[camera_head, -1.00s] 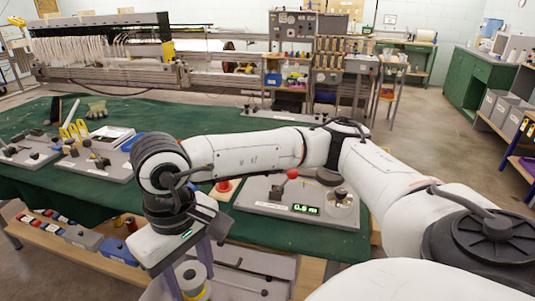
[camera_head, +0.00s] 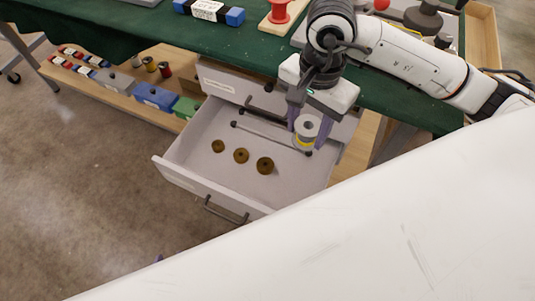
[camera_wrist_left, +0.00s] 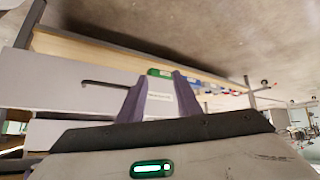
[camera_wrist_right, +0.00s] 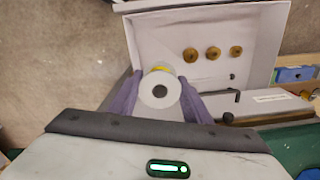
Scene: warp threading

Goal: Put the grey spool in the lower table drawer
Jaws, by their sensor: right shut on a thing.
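The grey spool (camera_head: 307,128), with a yellow band at its lower end, is held between the purple fingers of my right gripper (camera_head: 307,133). It also shows end-on in the right wrist view (camera_wrist_right: 159,90). The lower table drawer (camera_head: 180,180) is pulled out, and the spool is above its right back part, apart from its floor as far as I can tell. My left gripper (camera_wrist_left: 155,88) is open and empty in the left wrist view, facing a labelled drawer front (camera_wrist_left: 60,82). In the head view only a small purple tip of it (camera_head: 158,259) shows.
Three brown round pieces (camera_head: 241,156) stand in a row in the drawer, left of the spool; the drawer floor around them is clear. The upper drawer front (camera_head: 225,85) is above. A shelf on the left holds blue (camera_head: 155,96) and green (camera_head: 187,106) boxes.

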